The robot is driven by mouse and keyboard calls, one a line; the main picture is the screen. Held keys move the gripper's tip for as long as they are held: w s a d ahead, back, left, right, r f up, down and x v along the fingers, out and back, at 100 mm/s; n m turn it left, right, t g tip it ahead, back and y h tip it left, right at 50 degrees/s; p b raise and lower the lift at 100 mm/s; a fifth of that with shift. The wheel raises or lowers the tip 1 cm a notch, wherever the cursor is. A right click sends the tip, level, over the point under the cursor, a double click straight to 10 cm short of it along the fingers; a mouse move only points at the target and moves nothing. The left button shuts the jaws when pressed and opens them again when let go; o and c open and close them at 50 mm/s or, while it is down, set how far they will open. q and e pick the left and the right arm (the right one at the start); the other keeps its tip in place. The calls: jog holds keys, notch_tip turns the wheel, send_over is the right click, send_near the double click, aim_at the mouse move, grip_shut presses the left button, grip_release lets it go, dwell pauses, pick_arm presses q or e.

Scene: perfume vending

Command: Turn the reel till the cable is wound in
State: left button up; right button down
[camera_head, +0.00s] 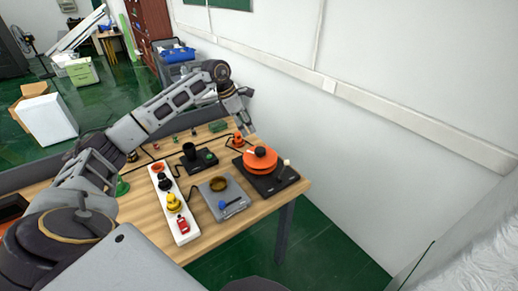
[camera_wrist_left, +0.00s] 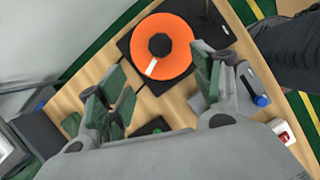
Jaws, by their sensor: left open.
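The reel is an orange disc (camera_head: 262,163) with a black hub, on a black base (camera_head: 283,182) at the table's right end. A short post with a pale knob (camera_head: 286,162) stands at its near right side. In the left wrist view the orange disc (camera_wrist_left: 181,62) lies just beyond the fingers, with a white mark on its face. My left gripper (camera_head: 249,130) is open and empty, above and behind the reel, apart from it. In the left wrist view its green-padded fingers (camera_wrist_left: 160,88) are spread wide. A thin dark cable (camera_head: 226,145) runs near a small orange piece (camera_head: 238,140).
A white strip (camera_head: 183,229) holds several coloured knobs. The white wall (camera_head: 350,150) rises close to the right.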

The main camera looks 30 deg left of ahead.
aim_at(260, 149)
pick_arm(q)
jog(key=shift+f, duration=0.15)
jog(key=shift+p+x, duration=1)
jog(key=shift+x, duration=5.8)
jog(key=shift+d, duration=0.1)
jog(key=shift+c, duration=0.5)
